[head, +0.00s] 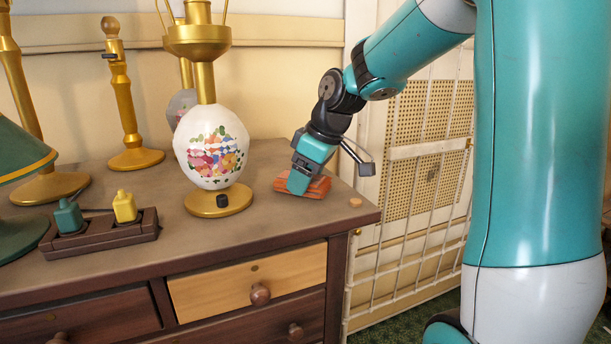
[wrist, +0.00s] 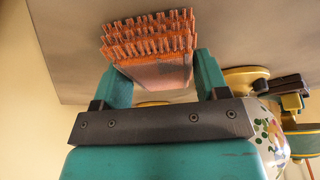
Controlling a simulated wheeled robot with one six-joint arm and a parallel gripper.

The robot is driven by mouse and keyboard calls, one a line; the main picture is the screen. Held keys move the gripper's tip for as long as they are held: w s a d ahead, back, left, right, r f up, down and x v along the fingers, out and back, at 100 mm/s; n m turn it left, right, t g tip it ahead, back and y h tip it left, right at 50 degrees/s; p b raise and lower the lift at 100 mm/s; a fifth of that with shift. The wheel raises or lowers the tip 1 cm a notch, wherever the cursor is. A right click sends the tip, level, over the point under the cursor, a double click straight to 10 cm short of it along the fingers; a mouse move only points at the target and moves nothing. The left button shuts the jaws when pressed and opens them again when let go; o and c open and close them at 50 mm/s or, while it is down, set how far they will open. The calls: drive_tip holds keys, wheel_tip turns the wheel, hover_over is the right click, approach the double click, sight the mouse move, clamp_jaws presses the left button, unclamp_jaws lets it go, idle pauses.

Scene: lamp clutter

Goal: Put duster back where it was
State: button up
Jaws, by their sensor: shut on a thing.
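The duster (head: 315,187) is an orange block with a bristled, ridged face. In the head view it is at the right end of the dresser top, right of the flowered lamp. My gripper (head: 300,180) comes down on it from above and is shut on it. The wrist view shows the duster (wrist: 155,50) between my two teal fingers (wrist: 165,82), its bristles pointing away from the palm. The fingers cover part of it in the head view. It is at or very near the dresser top; I cannot tell if it touches.
A lamp with a white flowered body (head: 212,150) stands just left of my gripper. A small wooden disc (head: 355,203) lies near the dresser's right edge. The front middle top is clear.

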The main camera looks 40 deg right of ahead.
drive_tip(key=o, duration=0.8)
drive_tip(key=shift+o, duration=0.2)
drive_tip(key=v, duration=1.2)
drive_tip(key=s+a+f+g+y, duration=0.1)
drive_tip(key=s+a+f, duration=0.2)
drive_tip(key=a, duration=0.6)
drive_tip(key=s+a+f+g+y, duration=0.1)
drive_tip(key=s+a+f, duration=0.3)
drive_tip(key=a, duration=0.5)
drive_tip(key=s+a+f+g, duration=0.1)
drive_tip(key=s+a+f, duration=0.2)
drive_tip(key=s, duration=0.2)
drive_tip(key=s+a+f+n+g, duration=0.1)
drive_tip(key=s+a+f, duration=0.2)
drive_tip(key=s, duration=0.2)
drive_tip(key=shift+s+a, duration=0.3)
drive_tip(key=shift+a, duration=0.05)
drive_tip(key=shift+f, duration=0.1)
